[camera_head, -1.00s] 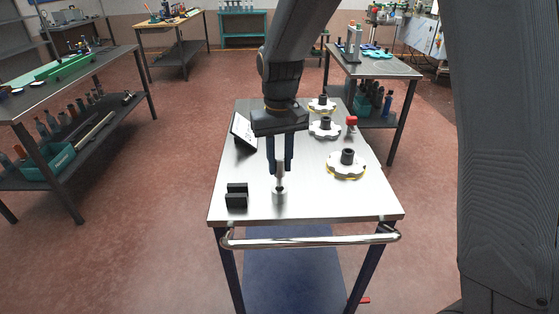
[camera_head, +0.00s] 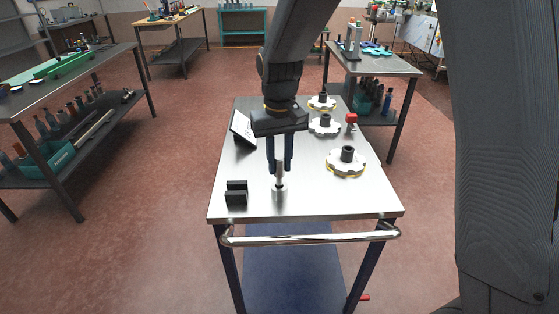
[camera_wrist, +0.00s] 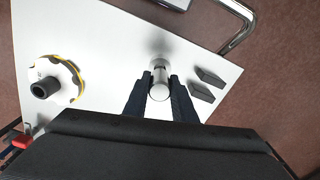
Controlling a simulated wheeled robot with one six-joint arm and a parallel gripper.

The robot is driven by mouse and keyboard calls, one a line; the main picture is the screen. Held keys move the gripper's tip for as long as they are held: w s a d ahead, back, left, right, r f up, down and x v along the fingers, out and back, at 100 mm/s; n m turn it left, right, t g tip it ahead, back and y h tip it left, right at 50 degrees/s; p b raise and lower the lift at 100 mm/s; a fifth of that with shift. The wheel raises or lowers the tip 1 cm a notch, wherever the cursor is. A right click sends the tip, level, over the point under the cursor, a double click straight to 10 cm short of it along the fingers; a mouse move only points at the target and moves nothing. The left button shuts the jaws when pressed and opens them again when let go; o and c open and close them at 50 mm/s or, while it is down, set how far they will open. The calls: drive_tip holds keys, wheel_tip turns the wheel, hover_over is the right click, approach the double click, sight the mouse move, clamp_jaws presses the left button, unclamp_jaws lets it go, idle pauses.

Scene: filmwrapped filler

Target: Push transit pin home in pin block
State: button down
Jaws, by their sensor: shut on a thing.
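My gripper (camera_head: 280,160) points down over the near part of the steel-topped cart. It is shut on the transit pin (camera_head: 280,171), a pale metal rod held upright between the dark fingers. Directly below the pin stands the pin block (camera_head: 279,193), a small silver cylinder on the cart top. In the wrist view the round pin head (camera_wrist: 159,91) shows between the fingertips, with part of the block (camera_wrist: 159,63) just beyond it. The pin's lower end meets the block's top in the picture; I cannot tell how deep it sits.
A black slotted block (camera_head: 236,196) stands close left of the pin block. White lobed discs with dark hubs (camera_head: 346,164) lie along the right, near a red-topped part (camera_head: 351,120). A tilted white panel (camera_head: 243,131) stands behind left. The cart's handle (camera_head: 310,238) runs along the front.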

sight(280, 174)
drive_tip(key=shift+f+b, duration=0.85)
drive_tip(key=shift+f, duration=1.25)
drive_tip(key=c, duration=0.9)
unclamp_jaws()
drive_tip(key=shift+r, duration=0.1)
drive_tip(key=shift+r+p, duration=3.15)
drive_tip(key=shift+r, duration=0.85)
